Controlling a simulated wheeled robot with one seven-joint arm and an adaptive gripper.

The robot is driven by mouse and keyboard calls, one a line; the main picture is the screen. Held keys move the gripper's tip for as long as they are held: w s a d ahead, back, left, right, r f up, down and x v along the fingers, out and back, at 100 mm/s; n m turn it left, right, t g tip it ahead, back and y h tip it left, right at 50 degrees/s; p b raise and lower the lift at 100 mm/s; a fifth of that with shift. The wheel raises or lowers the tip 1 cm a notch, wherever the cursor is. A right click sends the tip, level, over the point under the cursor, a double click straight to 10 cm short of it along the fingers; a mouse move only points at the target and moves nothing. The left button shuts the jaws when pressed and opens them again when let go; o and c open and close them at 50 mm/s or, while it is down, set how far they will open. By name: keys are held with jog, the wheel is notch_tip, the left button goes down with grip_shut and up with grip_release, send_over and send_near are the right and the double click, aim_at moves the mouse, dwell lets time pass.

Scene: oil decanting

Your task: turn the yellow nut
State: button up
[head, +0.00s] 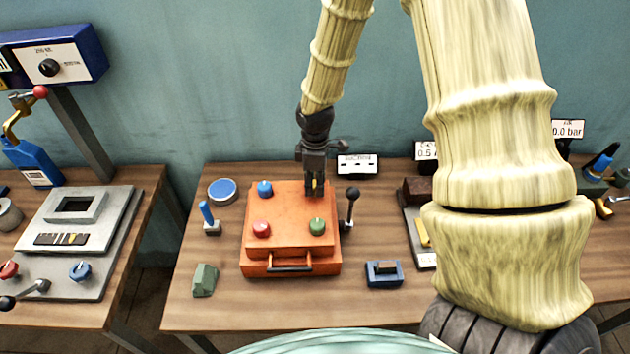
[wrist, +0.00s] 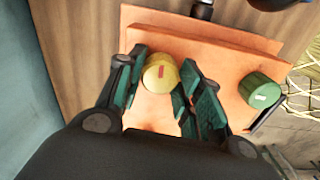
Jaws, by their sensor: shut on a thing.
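The yellow nut (wrist: 160,74) is a round yellow knob with a small red mark on its top. It sits on the orange box (wrist: 180,35) between the fingers of my gripper (wrist: 163,88) in the wrist view. My gripper is shut on it. In the head view my gripper (head: 314,188) points down at the far right corner of the orange box (head: 290,243). There the fingers hide most of the nut, and only a sliver of yellow shows.
The box top also carries blue (head: 265,188), red (head: 261,229) and green (head: 317,227) knobs. A black-knobbed lever (head: 350,207) stands close to the right of my gripper. A blue block (head: 384,273) and a green block (head: 204,280) lie on the wooden table (head: 330,310).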

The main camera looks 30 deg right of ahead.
aim_at(315, 184)
jog(key=m, duration=0.7)
jog(key=shift+s+f, duration=0.1)
dwell(0.5)
jog(key=o, duration=1)
jog(key=shift+o, duration=0.2)
jog(key=shift+w+r, duration=0.2)
jog(key=shift+r, duration=0.45)
notch_tip(315, 184, up, 11)
jog(key=shift+f, duration=0.15)
